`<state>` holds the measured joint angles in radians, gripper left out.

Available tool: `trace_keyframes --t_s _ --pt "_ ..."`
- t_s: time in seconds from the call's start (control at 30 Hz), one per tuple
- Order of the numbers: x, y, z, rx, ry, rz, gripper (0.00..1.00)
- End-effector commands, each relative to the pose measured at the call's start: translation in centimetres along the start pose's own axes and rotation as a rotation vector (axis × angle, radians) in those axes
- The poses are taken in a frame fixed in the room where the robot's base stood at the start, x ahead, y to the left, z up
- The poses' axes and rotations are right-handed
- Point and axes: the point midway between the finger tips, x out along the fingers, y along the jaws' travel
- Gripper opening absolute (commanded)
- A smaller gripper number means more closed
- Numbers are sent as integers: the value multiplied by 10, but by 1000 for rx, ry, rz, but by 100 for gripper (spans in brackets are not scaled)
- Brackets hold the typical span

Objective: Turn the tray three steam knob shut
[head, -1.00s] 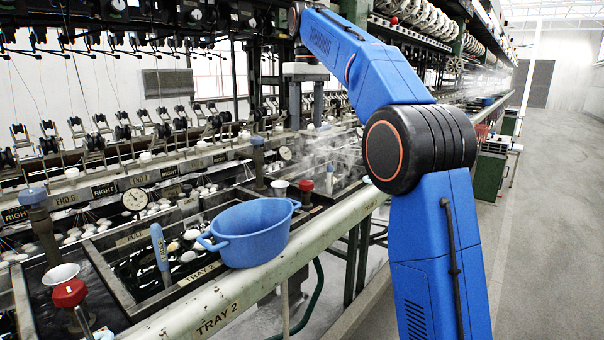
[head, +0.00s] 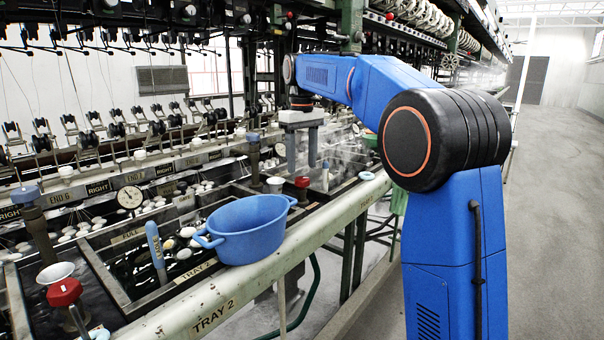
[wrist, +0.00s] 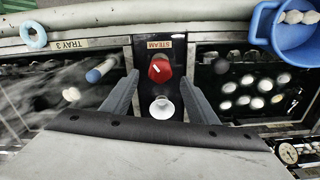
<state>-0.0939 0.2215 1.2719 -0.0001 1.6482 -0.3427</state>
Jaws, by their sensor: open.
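The red steam knob (wrist: 160,71) shows in the wrist view under a STEAM label, between the tray three basin on the left and another basin on the right. A pale pointer line marks its face. In the head view the red knob (head: 302,182) sits just below my fingertips. My gripper (head: 302,167) is open and empty, pointing down. In the wrist view my gripper (wrist: 161,78) has one finger on each side of the knob, apart from it. Its height above the knob is hard to judge.
A white cup (wrist: 162,108) stands close to the knob between my fingers. A blue tub (head: 250,230) sits on the rail near TRAY 2. A blue-ended handle (wrist: 100,70) lies left of my fingers. A second red knob (head: 66,292) is at lower left.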

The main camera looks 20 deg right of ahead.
Motion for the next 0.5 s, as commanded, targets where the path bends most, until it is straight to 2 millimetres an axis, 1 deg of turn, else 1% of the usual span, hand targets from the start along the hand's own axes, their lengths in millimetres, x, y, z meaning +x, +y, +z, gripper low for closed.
trace_keyframes --t_s 0.03,0.1,0.2,0.33,0.5 --pt "8 0 1 0 -3 -1 53" --pt "18 0 1 0 -3 -1 53" --pt "29 0 1 0 -1 0 53" --pt "37 0 0 0 0 0 53" --pt "40 0 0 0 0 0 53"
